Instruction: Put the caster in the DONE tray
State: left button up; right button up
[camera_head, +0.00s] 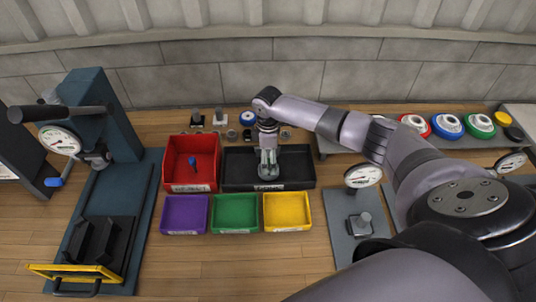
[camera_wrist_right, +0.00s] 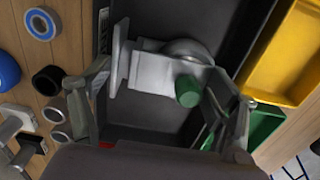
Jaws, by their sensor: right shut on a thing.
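The caster (camera_wrist_right: 165,72) is in my right gripper (camera_head: 267,164). It has a pale metal plate and fork, a grey wheel and a green round end. In the right wrist view the fingers of my right gripper (camera_wrist_right: 166,95) are on either side of it. The caster is over the wide black tray (camera_head: 235,182), which also fills much of the wrist view (camera_wrist_right: 130,122). I cannot tell whether it touches the tray floor. The label on the tray's front is too small to read. My left gripper is not in view.
A red bin (camera_head: 205,150) with a blue item stands left of the black tray. Purple (camera_head: 183,230), green (camera_head: 235,229) and yellow (camera_head: 287,227) bins stand in front. Small round parts lie behind. A blue press (camera_head: 120,130) stands left, a gauge stand (camera_head: 345,240) right.

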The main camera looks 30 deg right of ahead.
jog(key=shift+f, duration=0.15)
jog(key=o, duration=1.3)
jog(key=shift+o, duration=0.6)
notch_tip(320, 180, up, 12)
